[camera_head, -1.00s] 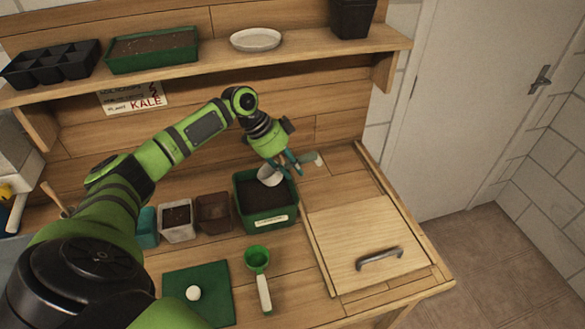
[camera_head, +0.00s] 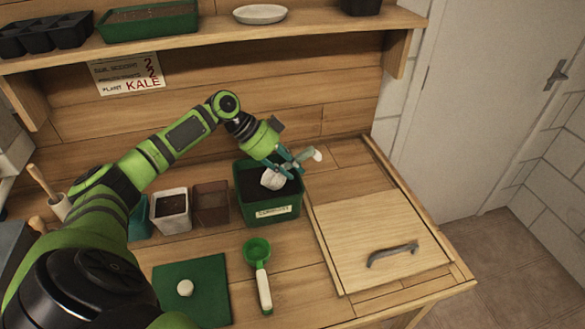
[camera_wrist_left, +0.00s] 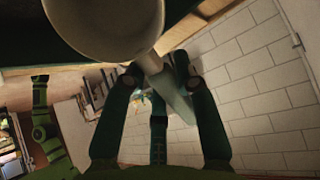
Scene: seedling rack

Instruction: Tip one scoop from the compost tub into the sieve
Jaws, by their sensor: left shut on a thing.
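The compost tub (camera_head: 283,224) is a dark green box with a label, full of dark soil, on the bench in the head view. My left gripper (camera_head: 291,164) is shut on the handle of a scoop (camera_head: 272,180) with a pale round bowl. The bowl is over the soil, inside the tub's outline; I cannot tell if it touches. In the wrist view the bowl (camera_wrist_left: 105,25) hangs close above the gripper (camera_wrist_left: 158,72); its load is unclear. A green round-headed tool with a white handle (camera_head: 257,252), possibly the sieve, lies in front of the tub.
Two small pots (camera_head: 172,222) (camera_head: 211,218) stand left of the tub. A wooden panel with a handle (camera_head: 375,225) is at right. A shelf (camera_head: 215,42) with trays runs above.

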